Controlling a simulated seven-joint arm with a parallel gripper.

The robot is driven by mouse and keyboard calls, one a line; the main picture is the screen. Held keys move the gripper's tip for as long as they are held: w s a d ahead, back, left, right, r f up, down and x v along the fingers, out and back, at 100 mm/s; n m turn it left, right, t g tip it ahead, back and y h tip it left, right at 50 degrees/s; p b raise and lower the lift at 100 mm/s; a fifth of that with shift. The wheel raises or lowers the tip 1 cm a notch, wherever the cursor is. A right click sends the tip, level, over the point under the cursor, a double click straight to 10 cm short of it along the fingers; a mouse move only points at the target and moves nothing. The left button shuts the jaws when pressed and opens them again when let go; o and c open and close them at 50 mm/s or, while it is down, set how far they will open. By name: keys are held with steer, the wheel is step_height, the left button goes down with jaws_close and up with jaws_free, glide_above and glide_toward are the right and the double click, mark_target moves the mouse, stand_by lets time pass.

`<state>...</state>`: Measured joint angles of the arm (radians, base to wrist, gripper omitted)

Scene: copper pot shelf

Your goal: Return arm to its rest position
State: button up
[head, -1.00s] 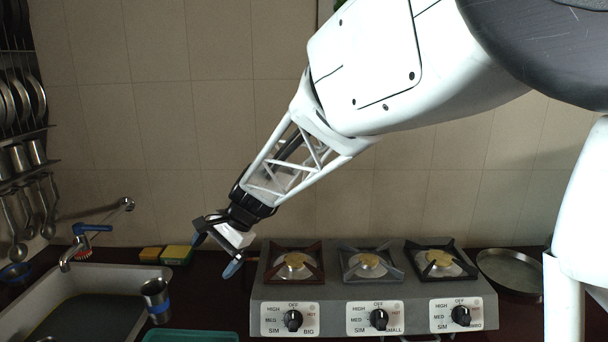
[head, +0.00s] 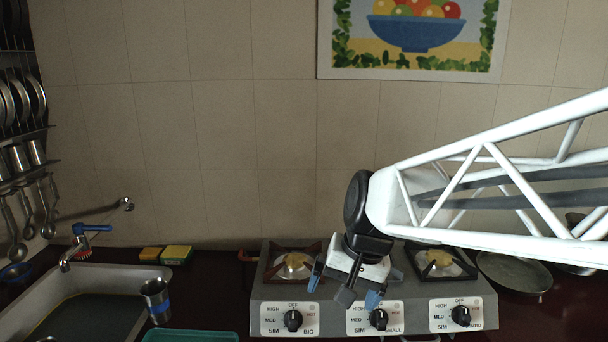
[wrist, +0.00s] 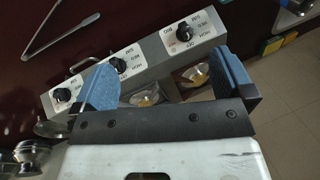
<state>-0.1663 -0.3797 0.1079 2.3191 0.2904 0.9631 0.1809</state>
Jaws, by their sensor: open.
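My gripper (head: 345,289) hangs in front of the middle burner of the grey stove (head: 258,318) in the head view, its blue-tipped fingers pointing down and apart. In the wrist view my gripper (wrist: 167,80) is open with nothing between its blue fingers. The stove's control panel (wrist: 125,67) and two burners show beyond and between the fingers there. My gripper hides most of the middle burner in the head view.
A sink (head: 40,292) with a blue-handled tap (head: 80,240) is at the left. A steel cup (head: 156,300), sponges (head: 176,254) and a teal tray (head: 190,336) lie near it. A round pan (head: 515,270) stands right of the stove. Tongs (wrist: 62,35) lie on the dark counter.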

steer(key=s+d+f+n+t+h, duration=0.1)
steer(key=s+d+f+h, duration=0.1)
steer(key=s+d, duration=0.9)
steer(key=shift+s+d+f+n+h, duration=0.2)
steer(key=shift+s+d+n+h, duration=0.2)
steer(key=shift+s+h, duration=0.3)
steer(key=shift+s, duration=0.1)
